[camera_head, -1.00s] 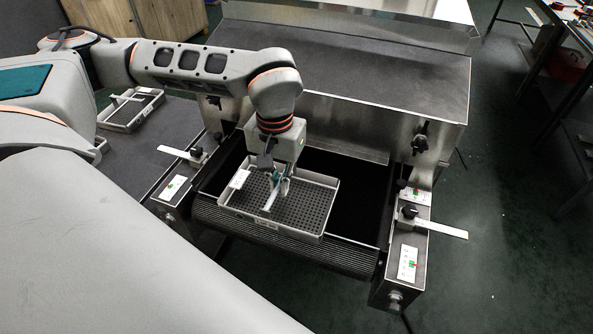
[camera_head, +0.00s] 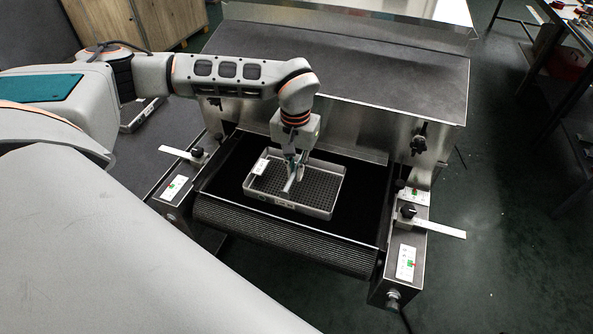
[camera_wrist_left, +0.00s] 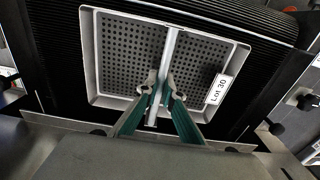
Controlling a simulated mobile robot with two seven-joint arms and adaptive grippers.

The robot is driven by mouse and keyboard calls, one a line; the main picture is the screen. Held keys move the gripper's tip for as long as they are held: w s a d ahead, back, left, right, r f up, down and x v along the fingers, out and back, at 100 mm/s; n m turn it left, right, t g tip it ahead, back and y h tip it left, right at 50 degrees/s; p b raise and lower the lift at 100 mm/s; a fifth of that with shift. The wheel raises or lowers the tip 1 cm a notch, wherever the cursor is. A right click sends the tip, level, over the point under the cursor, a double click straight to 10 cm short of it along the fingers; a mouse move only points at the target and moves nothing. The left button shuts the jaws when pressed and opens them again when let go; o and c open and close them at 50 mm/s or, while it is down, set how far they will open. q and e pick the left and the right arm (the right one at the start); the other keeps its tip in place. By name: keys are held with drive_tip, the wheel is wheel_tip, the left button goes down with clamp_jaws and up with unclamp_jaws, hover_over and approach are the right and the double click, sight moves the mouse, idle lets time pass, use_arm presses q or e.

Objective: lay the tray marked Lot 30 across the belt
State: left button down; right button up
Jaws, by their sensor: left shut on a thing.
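The grey perforated tray (camera_head: 322,207) is over the black belt (camera_head: 225,175) of the dryer, roughly midway between the side rails. Its label reads Lot 30 (camera_wrist_left: 218,89) in the left wrist view. My left gripper (camera_head: 294,178) is shut on the tray's central bar handle, and its fingertips also show in the left wrist view (camera_wrist_left: 161,92). The tray looks level, its long side roughly across the belt. I cannot tell whether its underside touches the belt. My right gripper is not in view.
The dryer housing (camera_head: 350,75) stands right behind the tray. Side rails with clamps (camera_head: 407,211) flank the belt, and a ribbed roller edge (camera_head: 280,238) is in front. Another tray (camera_head: 140,115) lies on the dark surface at left, partly hidden by my arm.

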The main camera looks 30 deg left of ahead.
use_arm(q)
drive_tip(key=shift+w+a+f, duration=0.15)
drive_tip(key=shift+w+f, duration=0.3)
drive_tip(key=shift+f, duration=0.25)
drive_tip(key=shift+f, duration=0.15)
drive_tip(key=c, duration=2.2)
unclamp_jaws()
wheel_tip(320, 180, up, 12)
drive_tip(key=shift+s+r, duration=0.1)
drive_tip(key=shift+r, duration=0.05)
